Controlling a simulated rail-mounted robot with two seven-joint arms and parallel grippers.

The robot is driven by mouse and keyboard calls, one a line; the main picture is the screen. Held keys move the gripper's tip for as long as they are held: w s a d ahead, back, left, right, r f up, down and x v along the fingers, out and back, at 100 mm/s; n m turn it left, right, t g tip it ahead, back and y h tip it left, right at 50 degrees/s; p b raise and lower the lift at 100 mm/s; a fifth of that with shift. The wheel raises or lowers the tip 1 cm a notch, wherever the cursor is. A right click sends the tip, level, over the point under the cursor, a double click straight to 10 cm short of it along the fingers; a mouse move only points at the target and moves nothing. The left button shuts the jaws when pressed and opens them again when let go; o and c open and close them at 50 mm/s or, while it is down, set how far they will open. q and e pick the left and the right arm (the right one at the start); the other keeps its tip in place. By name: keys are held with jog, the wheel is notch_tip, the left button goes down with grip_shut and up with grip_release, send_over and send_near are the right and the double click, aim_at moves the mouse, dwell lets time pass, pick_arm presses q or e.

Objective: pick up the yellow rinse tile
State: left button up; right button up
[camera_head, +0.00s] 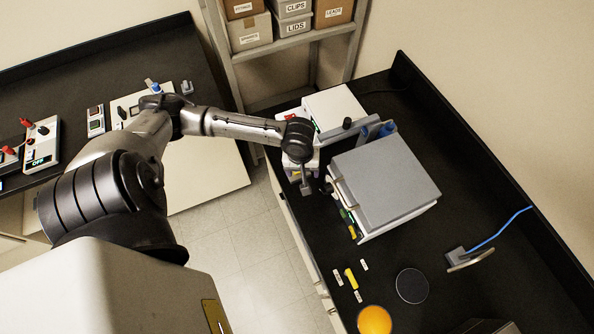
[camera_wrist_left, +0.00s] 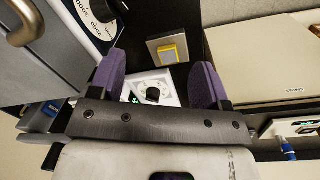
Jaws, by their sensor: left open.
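A small yellow square tile (camera_wrist_left: 172,50) lies on a beige-grey square block on the dark bench in the left wrist view. I take it for the rinse tile. My left gripper (camera_wrist_left: 158,75) is open and empty, with purple finger pads. The tile shows beyond the gap between the fingertips, apart from both pads. In the head view my left gripper (camera_head: 305,186) is beside the left side of the large grey-topped box, and the arm and wrist cover much of that spot. I cannot make out the tile clearly there. My right gripper is not in view.
The grey-topped box (camera_head: 385,180) stands close to the gripper. A white device with a dial (camera_wrist_left: 166,84) shows between the fingers. A yellow piece (camera_head: 351,278), an orange disc (camera_head: 375,320) and a dark disc (camera_head: 412,286) lie nearer the front.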

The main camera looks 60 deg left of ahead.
pick_arm(q)
jog(key=w+a+n+b, duration=0.2)
jog(key=a+n, duration=0.3)
jog(key=a, duration=0.2)
jog(key=shift+n+g+y, duration=0.3)
jog(key=shift+g, duration=0.1)
jog(key=f, duration=0.8)
jog(key=shift+w+a+f, duration=0.15)
jog(key=shift+a+f, duration=0.05)
notch_tip(320, 180, down, 3)
jog(key=shift+a+f, duration=0.1)
jog(key=shift+a, duration=0.05)
jog(key=shift+f, duration=0.7)
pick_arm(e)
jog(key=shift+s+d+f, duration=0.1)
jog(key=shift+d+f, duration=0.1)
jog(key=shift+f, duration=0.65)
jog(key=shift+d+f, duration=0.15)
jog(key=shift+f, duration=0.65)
pick_arm(q)
jog(key=shift+c, duration=0.5)
jog(key=c, duration=0.9)
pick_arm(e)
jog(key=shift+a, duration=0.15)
